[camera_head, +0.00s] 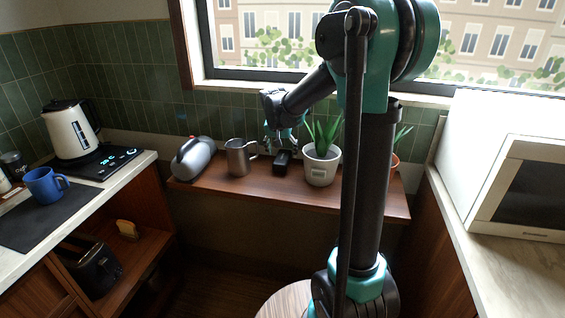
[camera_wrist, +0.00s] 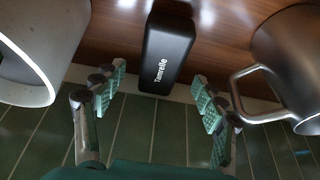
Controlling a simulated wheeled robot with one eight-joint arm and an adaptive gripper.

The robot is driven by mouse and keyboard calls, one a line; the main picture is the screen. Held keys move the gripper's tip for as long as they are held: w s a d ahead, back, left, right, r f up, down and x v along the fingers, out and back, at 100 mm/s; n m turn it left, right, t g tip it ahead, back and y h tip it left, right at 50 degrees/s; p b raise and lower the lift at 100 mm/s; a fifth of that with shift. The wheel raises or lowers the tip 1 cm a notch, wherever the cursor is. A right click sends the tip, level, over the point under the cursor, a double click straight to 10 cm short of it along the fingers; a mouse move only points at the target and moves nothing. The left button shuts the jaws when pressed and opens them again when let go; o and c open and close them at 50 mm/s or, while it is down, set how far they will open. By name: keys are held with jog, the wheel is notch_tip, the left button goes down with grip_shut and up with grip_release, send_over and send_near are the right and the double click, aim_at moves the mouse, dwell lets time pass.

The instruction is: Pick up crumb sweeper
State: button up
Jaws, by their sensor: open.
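The crumb sweeper appears to be the small black block (camera_head: 282,163) on the brown wooden shelf, between a metal mug and a potted plant. In the wrist view the black block (camera_wrist: 168,45) has rounded edges and pale lettering reading "Tamrelle". My gripper (camera_head: 277,141) is just above it, close to the tiled wall. In the wrist view my gripper (camera_wrist: 159,76) is open, with one green-padded finger on each side of the block's near end. Gaps show between both fingers and the block, and nothing is held.
The metal mug (camera_head: 239,157) stands left of the block, its handle (camera_wrist: 250,95) close to one finger in the wrist view. The white plant pot (camera_head: 320,168) is close on the other side. The shelf's front strip (camera_head: 265,187) is clear.

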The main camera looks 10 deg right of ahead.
aim_at(282, 156)
jog(key=shift+x, duration=2.1)
jog(key=shift+f, duration=0.25)
jog(key=shift+c, duration=0.4)
jog(key=c, duration=1.4)
jog(key=shift+o, duration=0.2)
jog(key=shift+r, duration=0.15)
